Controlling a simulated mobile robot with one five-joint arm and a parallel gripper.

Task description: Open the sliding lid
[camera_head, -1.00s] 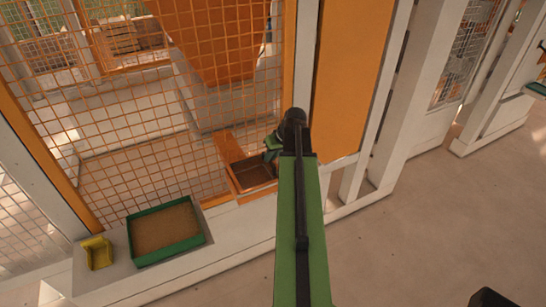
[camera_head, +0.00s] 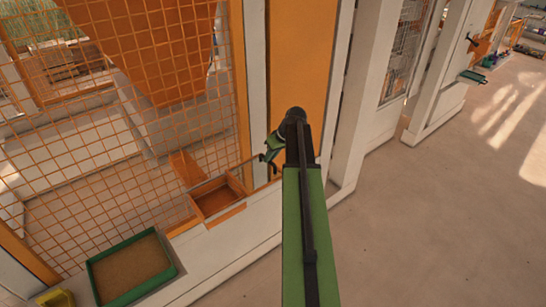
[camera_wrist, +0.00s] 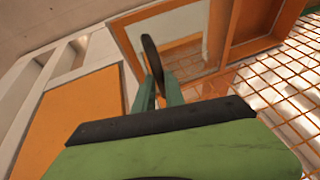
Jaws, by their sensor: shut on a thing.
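An orange-framed, glass-like pane, seemingly the sliding lid (camera_wrist: 184,52), lies beside the orange box opening in the wrist view. A dark upright piece, seemingly its handle (camera_wrist: 151,55), stands between the green fingertips of my gripper (camera_wrist: 158,84), which is shut on it. In the head view the orange box (camera_head: 217,199) stands by the mesh with its inside showing. My gripper (camera_head: 270,152) is to the right of the box, beside the orange panel. My arm hides part of the area there, and the lid's outline is hard to make out in the head view.
An orange mesh fence (camera_head: 110,150) stands behind the box. A white ledge (camera_head: 215,250) holds a green tray (camera_head: 165,265) and a yellow bin (camera_head: 55,298) at lower left. An orange panel (camera_head: 297,70) stands behind my gripper. The floor at right is open.

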